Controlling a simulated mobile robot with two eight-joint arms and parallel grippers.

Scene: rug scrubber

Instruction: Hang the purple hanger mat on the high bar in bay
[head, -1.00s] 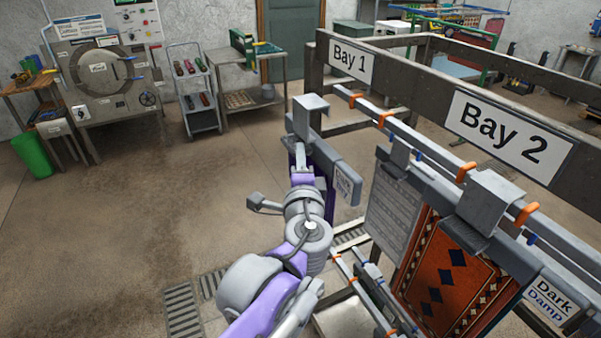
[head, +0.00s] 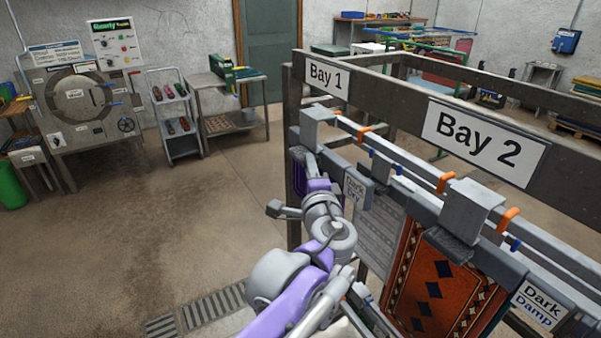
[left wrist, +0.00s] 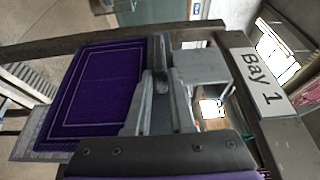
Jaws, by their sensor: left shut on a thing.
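My left gripper (head: 316,164) is shut on the grey hanger bar of the purple hanger mat. In the head view the mat (head: 298,172) is mostly hidden behind my arm. Its grey hook (head: 318,124) and "Dark Dry" label (head: 354,190) show. In the left wrist view the purple mat (left wrist: 103,85) hangs from the grey bar between my fingers (left wrist: 162,105), with the hook (left wrist: 202,67) beyond. The hook is beside the high bar (head: 392,157) under the Bay 1 sign (head: 327,82); I cannot tell whether it rests on it. My right gripper is not in view.
A red patterned mat (head: 436,282) hangs in Bay 2 (head: 484,142) by its own grey hook (head: 470,207), with a grey mat (head: 381,235) beside it. Orange clips (head: 445,182) sit along the bar. The floor left of the rack is clear.

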